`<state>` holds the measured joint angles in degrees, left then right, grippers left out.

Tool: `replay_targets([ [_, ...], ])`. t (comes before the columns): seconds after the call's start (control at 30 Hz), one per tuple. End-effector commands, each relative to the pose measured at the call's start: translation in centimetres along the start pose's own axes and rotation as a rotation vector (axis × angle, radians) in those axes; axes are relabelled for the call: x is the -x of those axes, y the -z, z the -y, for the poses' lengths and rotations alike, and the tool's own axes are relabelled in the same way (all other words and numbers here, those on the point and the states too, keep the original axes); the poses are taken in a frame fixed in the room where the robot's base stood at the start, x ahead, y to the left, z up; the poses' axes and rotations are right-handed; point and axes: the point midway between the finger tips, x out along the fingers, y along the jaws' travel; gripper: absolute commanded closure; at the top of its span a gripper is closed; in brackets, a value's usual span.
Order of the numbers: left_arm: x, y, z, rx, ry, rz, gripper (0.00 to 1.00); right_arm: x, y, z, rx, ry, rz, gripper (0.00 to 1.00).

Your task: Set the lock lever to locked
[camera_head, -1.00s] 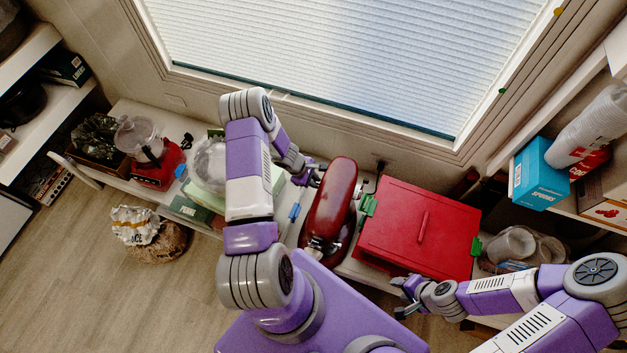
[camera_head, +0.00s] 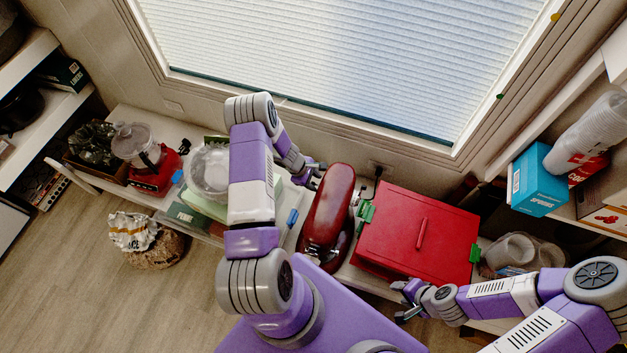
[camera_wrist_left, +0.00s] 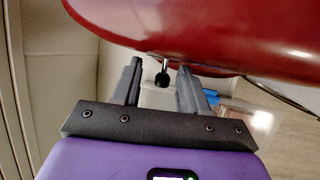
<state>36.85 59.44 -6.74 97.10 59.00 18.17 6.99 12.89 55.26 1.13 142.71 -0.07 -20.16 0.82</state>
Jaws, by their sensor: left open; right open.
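A dark red stand mixer (camera_head: 329,207) stands on the white counter below the window. A small lever with a black knob (camera_wrist_left: 162,79) shows under the mixer's red body in the left wrist view. My left gripper (camera_head: 315,175) is at the mixer's left side, near its back. In the left wrist view its two fingers (camera_wrist_left: 163,82) are open, with the knob between them in the picture. I cannot tell whether they touch it. My right gripper (camera_head: 405,298) is open and empty, in front of the red box.
A red lidded box (camera_head: 418,235) with green clips is right of the mixer. A clear bowl on a green container (camera_head: 209,170) is left. A red-based blender (camera_head: 150,165) stands farther left. A sack (camera_head: 147,240) sits on the floor. A blue carton (camera_head: 540,180) is on the right shelf.

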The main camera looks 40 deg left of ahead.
Motion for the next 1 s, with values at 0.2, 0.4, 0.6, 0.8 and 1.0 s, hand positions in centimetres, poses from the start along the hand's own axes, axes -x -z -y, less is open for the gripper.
replay_targets([
  [0.2,2.8,-0.1,-0.1,0.0,-0.002,-0.001,0.56,0.9,0.0,0.3,0.0,0.0,0.0,0.54],
  [0.4,6.1,0.0,-0.1,-0.001,-0.003,-0.002,0.56,1.7,-0.1,0.7,0.0,0.0,0.0,0.54],
  [0.6,7.5,0.0,-0.1,0.0,-0.002,-0.001,0.56,2.0,-0.1,0.8,0.0,0.0,0.0,0.54],
  [0.8,7.6,0.0,0.0,0.0,-0.001,-0.001,0.56,2.0,-0.1,0.7,0.0,0.0,0.0,0.54],
  [1.0,7.5,0.0,-0.1,0.0,-0.001,-0.001,0.56,2.0,-0.1,0.7,0.0,0.0,0.0,0.54],
])
